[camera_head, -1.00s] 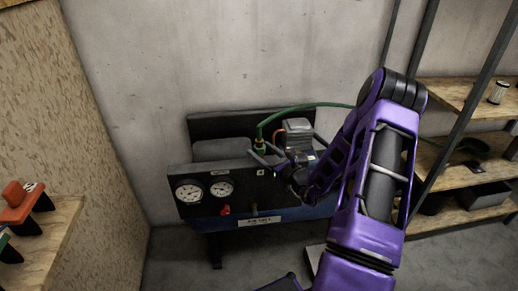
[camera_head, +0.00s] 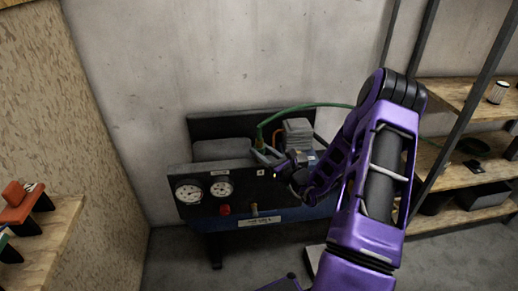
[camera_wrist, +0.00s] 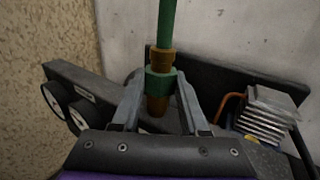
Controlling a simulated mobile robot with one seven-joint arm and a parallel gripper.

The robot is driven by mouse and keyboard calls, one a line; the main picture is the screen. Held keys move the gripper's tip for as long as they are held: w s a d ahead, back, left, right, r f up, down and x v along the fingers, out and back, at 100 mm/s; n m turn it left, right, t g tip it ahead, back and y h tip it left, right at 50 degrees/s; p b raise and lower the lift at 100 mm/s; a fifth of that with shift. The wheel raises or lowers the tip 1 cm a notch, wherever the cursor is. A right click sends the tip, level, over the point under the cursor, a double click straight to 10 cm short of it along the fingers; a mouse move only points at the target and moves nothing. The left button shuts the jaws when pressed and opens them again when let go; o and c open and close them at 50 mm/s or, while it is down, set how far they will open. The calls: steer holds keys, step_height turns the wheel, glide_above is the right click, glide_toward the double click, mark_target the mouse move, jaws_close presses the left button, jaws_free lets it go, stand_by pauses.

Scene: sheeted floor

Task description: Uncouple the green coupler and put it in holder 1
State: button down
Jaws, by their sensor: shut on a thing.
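The green coupler (camera_wrist: 161,84) is a green collar with brass parts above and below it, upright on the end of a green hose. In the head view the coupler (camera_head: 260,141) is small, above the compressor's dark front panel. My gripper (camera_wrist: 161,95) has one finger on each side of the coupler and is shut on it. In the head view my gripper (camera_head: 266,152) reaches it from the right. The lower end is partly hidden behind the gripper, so I cannot tell whether it is still joined. I cannot make out a holder marked 1.
The compressor panel (camera_head: 180,174) carries two gauges and a red knob (camera_head: 225,210). A grey finned block (camera_head: 298,133) stands close right of the gripper. Wooden shelves (camera_head: 455,165) stand at right.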

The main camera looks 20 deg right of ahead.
mark_target(262, 148)
steer(key=shift+r, duration=0.15)
steer(key=shift+r+p, duration=1.8)
steer(key=shift+r, duration=0.45)
steer(key=shift+r, duration=0.15)
steer(key=shift+r, duration=1.95)
